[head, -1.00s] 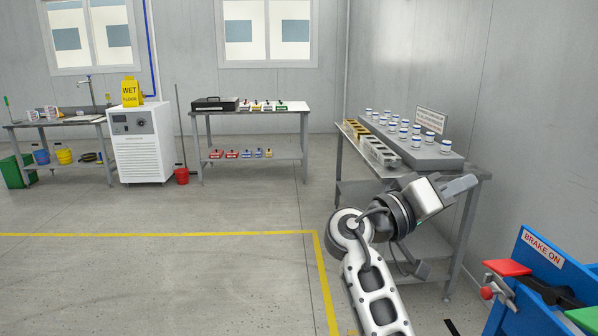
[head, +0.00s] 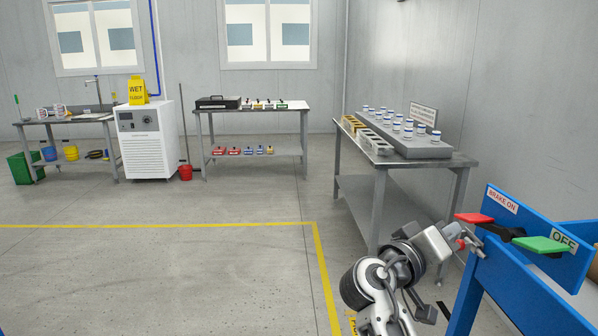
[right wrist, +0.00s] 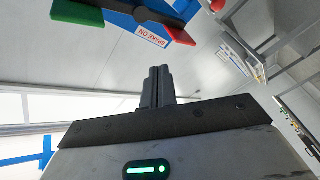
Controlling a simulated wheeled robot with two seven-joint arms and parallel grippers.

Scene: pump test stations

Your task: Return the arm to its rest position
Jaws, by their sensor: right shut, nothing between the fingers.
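My right gripper (head: 466,241) is in the lower right of the head view, in front of the blue brake stand (head: 540,262). In the right wrist view its two fingers (right wrist: 157,86) are together with nothing between them. In the head view the gripper's tip is close to the stand's lever with red and green ends; I cannot tell whether they touch. The red paddle (head: 474,218) is at the "BRAKE ON" label and the green paddle (head: 543,244) is at the "OFF" label. My left gripper is out of view.
A grey table (head: 462,160) with several white jars and a slotted rack stands behind my right arm. A middle table (head: 300,104), a white machine (head: 147,140) and a sink bench (head: 40,122) are along the back wall. The floor at left is clear, with a yellow line (head: 150,226).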

